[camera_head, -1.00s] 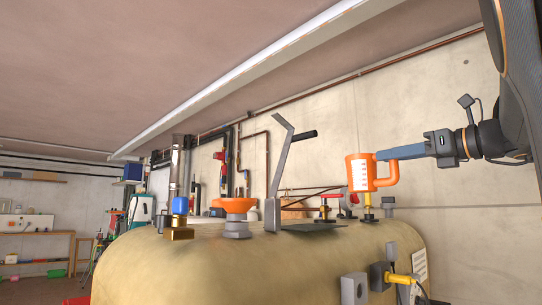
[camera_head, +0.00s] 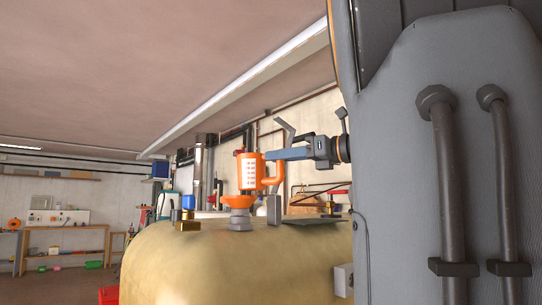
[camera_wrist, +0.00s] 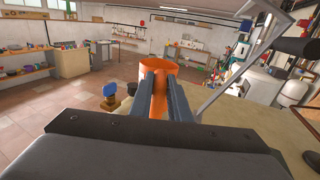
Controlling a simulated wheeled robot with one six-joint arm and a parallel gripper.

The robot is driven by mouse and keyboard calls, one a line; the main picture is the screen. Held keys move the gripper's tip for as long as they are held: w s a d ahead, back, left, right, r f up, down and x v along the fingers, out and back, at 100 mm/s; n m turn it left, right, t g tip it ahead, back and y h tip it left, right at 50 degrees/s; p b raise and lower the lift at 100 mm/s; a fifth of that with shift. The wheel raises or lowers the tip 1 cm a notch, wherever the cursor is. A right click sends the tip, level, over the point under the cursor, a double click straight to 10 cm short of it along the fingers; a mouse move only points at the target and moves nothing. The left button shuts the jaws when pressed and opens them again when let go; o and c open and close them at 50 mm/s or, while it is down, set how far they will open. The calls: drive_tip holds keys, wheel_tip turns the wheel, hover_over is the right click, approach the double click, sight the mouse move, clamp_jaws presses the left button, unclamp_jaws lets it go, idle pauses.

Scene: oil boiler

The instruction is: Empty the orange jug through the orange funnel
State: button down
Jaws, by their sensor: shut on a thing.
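The orange jug (camera_head: 248,172), with white marks on its side, is upright in the head view. My gripper (camera_head: 273,155) is shut on its handle from the right. The orange funnel (camera_head: 239,202) sits on a grey fitting on top of the beige tank (camera_head: 200,262). The jug appears just above the funnel in the picture; whether it is directly over it in depth I cannot tell. In the wrist view the jug (camera_wrist: 157,66) is at the end of my gripper (camera_wrist: 158,98), its handle between the fingers. The funnel is hidden there, and the jug's contents cannot be seen.
A brass fitting with a blue cap (camera_head: 188,207) stands left of the funnel. A grey lever (camera_head: 274,208) stands close on the right, with a red-handled valve (camera_head: 334,200) beyond it. A workbench (camera_head: 68,240) is at the far left. My arm hides the right side.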

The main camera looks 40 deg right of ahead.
drive_tip(key=shift+r+g+p, duration=0.8)
drive_tip(key=shift+r+p, duration=0.3)
drive_tip(key=shift+p, duration=0.7)
drive_tip(key=shift+f, duration=0.15)
drive_tip(key=shift+w, duration=0.1)
drive_tip(key=shift+w+a+r+g+h+p, duration=0.1)
drive_tip(key=shift+r+g+h+p, duration=0.85)
drive_tip(key=shift+p, duration=3)
drive_tip(key=shift+w+r+g, duration=0.1)
drive_tip(key=shift+r+g, duration=0.1)
drive_tip(key=shift+g, duration=0.05)
drive_tip(key=shift+w+a+r+g+p, duration=0.25)
drive_tip(key=shift+r+g+p, duration=0.15)
drive_tip(key=shift+g, duration=0.2)
drive_tip(key=shift+w+r+g+h, duration=0.15)
drive_tip(key=shift+r+g+h, duration=0.05)
drive_tip(key=shift+g+h, duration=0.2)
drive_tip(key=shift+r, duration=0.1)
